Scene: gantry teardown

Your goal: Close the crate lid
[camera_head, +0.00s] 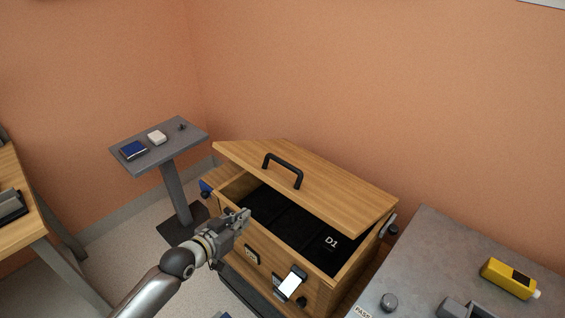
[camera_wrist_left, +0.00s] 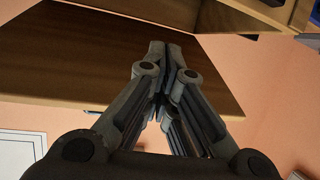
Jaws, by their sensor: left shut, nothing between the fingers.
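The wooden crate (camera_head: 313,269) stands in the middle of the head view, with a dark lined inside where a label D1 shows. Its wooden lid (camera_head: 335,184), with a black handle (camera_head: 283,170), is tilted partly open over the crate, raised above the front rim. My left gripper (camera_head: 243,217) is shut and empty at the crate's front left, near the front rim and below the lid. In the left wrist view its closed fingers (camera_wrist_left: 158,50) show in front of a brown wooden panel (camera_wrist_left: 75,60), seemingly the lid's underside. I cannot tell whether they touch it. My right gripper is not in view.
A grey stand (camera_head: 190,140) with small items is behind left of the crate. A grey table (camera_head: 440,250) with a yellow device (camera_head: 510,278) is at right. A wooden table (camera_head: 22,229) is at far left. Orange walls close off the back.

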